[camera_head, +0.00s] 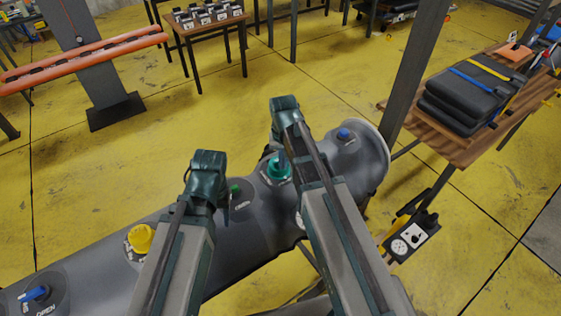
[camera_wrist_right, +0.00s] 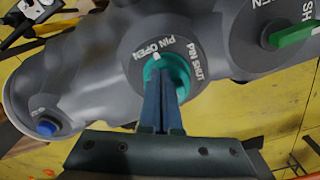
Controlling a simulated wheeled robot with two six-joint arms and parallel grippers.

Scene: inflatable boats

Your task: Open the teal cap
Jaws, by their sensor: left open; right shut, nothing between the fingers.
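The teal cap (camera_head: 279,170) sits on top of the grey inflatable tube (camera_head: 90,265), partly hidden by my right gripper. In the right wrist view the teal cap (camera_wrist_right: 182,72) sits in a dark round plate with white lettering that includes "PIN OPEN". My right gripper (camera_head: 281,158) is shut and empty. In the right wrist view its fingers (camera_wrist_right: 163,75) lie together across the cap; I cannot tell whether they touch it. My left gripper (camera_head: 226,208) is open and empty, above the tube left of the cap and near a green valve (camera_head: 235,189).
A wooden table with black cases (camera_head: 468,95) stands at right.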

